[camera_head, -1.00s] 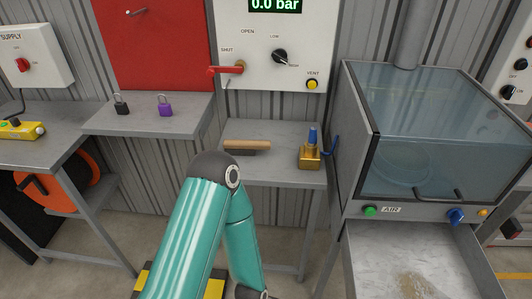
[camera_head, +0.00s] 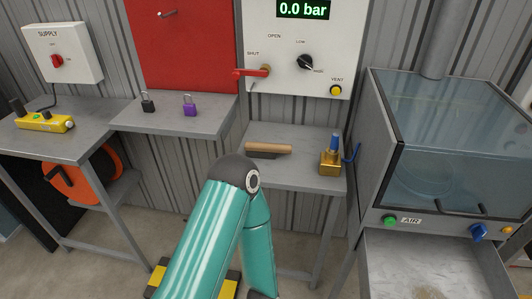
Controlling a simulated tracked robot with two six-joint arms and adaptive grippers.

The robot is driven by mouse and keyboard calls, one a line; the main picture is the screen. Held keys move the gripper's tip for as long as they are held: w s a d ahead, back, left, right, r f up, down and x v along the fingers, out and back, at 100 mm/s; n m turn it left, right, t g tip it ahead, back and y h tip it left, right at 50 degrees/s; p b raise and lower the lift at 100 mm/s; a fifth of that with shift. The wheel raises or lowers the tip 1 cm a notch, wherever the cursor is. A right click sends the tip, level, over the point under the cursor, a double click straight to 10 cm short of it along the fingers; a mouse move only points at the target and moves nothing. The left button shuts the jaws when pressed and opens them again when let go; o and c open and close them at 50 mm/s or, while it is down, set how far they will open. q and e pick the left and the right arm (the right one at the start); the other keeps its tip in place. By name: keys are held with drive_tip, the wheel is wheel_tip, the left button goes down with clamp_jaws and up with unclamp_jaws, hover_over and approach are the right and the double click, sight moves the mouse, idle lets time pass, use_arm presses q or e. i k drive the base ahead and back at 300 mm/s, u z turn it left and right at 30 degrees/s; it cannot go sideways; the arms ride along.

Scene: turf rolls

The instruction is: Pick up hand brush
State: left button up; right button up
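The hand brush (camera_head: 270,148) lies on the small grey shelf table (camera_head: 305,173) below the white gauge panel. It has a light wooden handle and a dark bristle part at its left end, towards the front. One teal arm of mine rises from the bottom middle, its dark elbow joint just in front of the brush and low left of it. Neither gripper shows in the view; the arm's lower end runs out of the bottom of the picture.
A brass valve block (camera_head: 331,161) with a blue top stands right of the brush. A glass-fronted cabinet (camera_head: 450,150) with an open drawer (camera_head: 405,252) is at the right. Black (camera_head: 148,102) and purple (camera_head: 190,106) padlocks sit on the left shelf. A yellow control box (camera_head: 45,123) lies far left.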

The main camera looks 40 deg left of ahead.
sight(267, 151)
drive_tip(key=z, duration=0.05)
drive_tip(key=k, duration=0.45)
drive_tip(key=u, duration=0.8)
drive_tip(key=i, duration=0.15)
drive_tip(key=z, duration=2.35)
drive_tip(key=k, duration=0.45)
drive_tip(key=u, duration=0.85)
drive_tip(key=k, duration=0.8)
drive_tip(key=u, duration=0.95)
drive_tip(key=i, duration=1.4)
drive_tip(key=z, duration=0.6)
